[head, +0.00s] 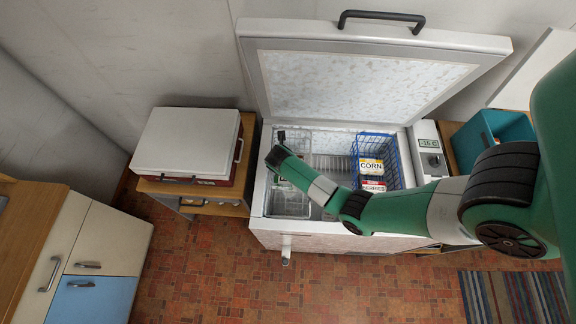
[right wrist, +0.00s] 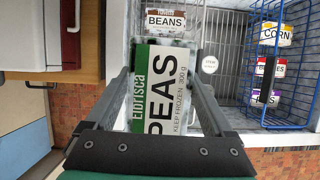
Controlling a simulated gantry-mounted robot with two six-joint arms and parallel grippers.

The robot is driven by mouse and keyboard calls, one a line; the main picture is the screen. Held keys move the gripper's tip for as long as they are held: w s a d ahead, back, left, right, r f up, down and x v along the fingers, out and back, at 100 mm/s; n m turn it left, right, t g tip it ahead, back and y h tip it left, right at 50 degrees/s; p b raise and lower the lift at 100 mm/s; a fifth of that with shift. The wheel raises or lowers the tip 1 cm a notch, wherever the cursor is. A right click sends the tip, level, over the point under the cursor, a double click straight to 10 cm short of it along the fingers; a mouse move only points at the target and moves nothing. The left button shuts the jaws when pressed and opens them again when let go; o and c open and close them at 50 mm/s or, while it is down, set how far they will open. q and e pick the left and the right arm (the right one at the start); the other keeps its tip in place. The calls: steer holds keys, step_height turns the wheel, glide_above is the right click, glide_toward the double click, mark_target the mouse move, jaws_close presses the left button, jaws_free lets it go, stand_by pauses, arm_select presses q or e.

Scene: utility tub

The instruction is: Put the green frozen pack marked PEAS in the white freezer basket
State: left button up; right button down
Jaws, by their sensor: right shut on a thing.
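The green and white PEAS pack (right wrist: 160,88) is between the fingers of my right gripper (right wrist: 160,95) in the right wrist view. The gripper is shut on it, with the label facing the camera. In the head view my right gripper (head: 277,153) is over the left part of the open chest freezer, above the white freezer basket (head: 288,205). My left gripper is not in view.
A BEANS pack (right wrist: 166,22) lies beyond the PEAS pack. A blue wire basket (head: 393,150) at the freezer's right holds CORN (head: 371,166) and BERRIES (head: 373,186) packs. The freezer lid (head: 360,85) stands open. A red and white cooler (head: 188,145) stands left.

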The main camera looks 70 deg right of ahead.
steer(key=b, duration=1.4)
glide_above(289, 197)
steer(key=a, duration=0.2)
step_height(289, 197, down, 19)
step_height(289, 197, down, 10)
steer(key=b, duration=0.6)
steer(key=shift+s+d, duration=0.15)
steer(key=shift+r, duration=0.1)
steer(key=shift+f, duration=0.2)
jaws_free()
steer(key=shift+r, duration=0.1)
